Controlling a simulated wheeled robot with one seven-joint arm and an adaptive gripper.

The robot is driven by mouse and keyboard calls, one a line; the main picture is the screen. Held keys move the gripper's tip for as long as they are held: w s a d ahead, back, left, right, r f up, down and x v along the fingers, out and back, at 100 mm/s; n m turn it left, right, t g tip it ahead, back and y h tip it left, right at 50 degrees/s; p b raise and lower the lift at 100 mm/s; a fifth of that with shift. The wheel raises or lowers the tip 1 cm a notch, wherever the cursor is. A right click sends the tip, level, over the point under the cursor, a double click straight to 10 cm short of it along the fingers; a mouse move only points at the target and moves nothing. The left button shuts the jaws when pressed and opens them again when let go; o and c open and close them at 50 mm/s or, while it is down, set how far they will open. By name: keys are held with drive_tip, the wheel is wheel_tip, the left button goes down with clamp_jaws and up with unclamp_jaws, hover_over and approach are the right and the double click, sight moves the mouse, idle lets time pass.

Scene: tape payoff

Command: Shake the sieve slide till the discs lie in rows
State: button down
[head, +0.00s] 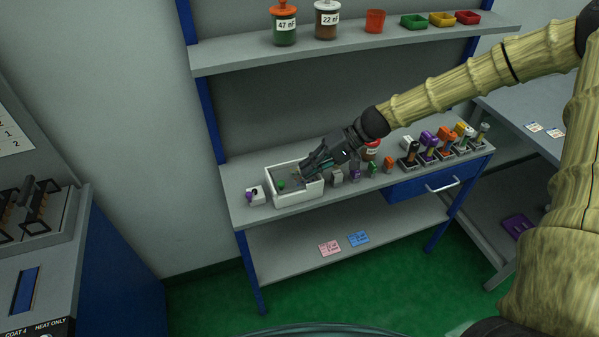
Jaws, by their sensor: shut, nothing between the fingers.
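A white-rimmed tray (296,200) with a grey inside stands near the left end of the workbench. A small green knob or piece (281,184) shows inside it. I cannot tell whether this tray holds the sieve slide, and no discs can be made out at this size. My gripper (305,176) is shut and empty, reaching in from the right with its tips over or at the tray's far right part. The gripper hides part of the tray's inside, and I cannot tell whether it touches anything there.
A small white block with a purple knob (250,197) stands left of the tray. Several small coloured pieces and a row of dark trays with coloured handles (430,152) stand to the right. Labelled jars (284,26) and coloured bins (413,21) stand on the upper shelf (240,60).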

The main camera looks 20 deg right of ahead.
sight(292, 188)
drive_tip(key=shift+w+b+v, duration=0.35)
drive_tip(key=shift+b+v, duration=0.35)
drive_tip(key=shift+v, duration=3.1)
drive_tip(key=s+a+r+m+g+h+b, duration=0.15)
drive_tip(key=m+h, duration=0.25)
drive_tip(key=m, duration=0.5)
drive_tip(key=a+r+m+t+h+b, duration=0.1)
drive_tip(key=a+r+m+h+b, duration=0.2)
drive_tip(key=m, duration=0.6)
drive_tip(key=shift+g+h, duration=0.25)
drive_tip(key=shift+h, duration=0.25)
drive_tip(key=x, duration=0.6)
drive_tip(key=p+x, duration=0.1)
drive_tip(key=x, duration=0.3)
drive_tip(key=shift+d+f, duration=0.15)
drive_tip(key=shift+d, duration=0.15)
drive_tip(key=a, duration=0.3)
drive_tip(key=shift+w+f+p, duration=0.15)
drive_tip(key=shift+w+p, duration=0.05)
drive_tip(key=shift+p, duration=0.2)
drive_tip(key=shift+a+f, duration=0.15)
drive_tip(key=shift+a, duration=0.25)
drive_tip(key=shift+a, duration=0.15)
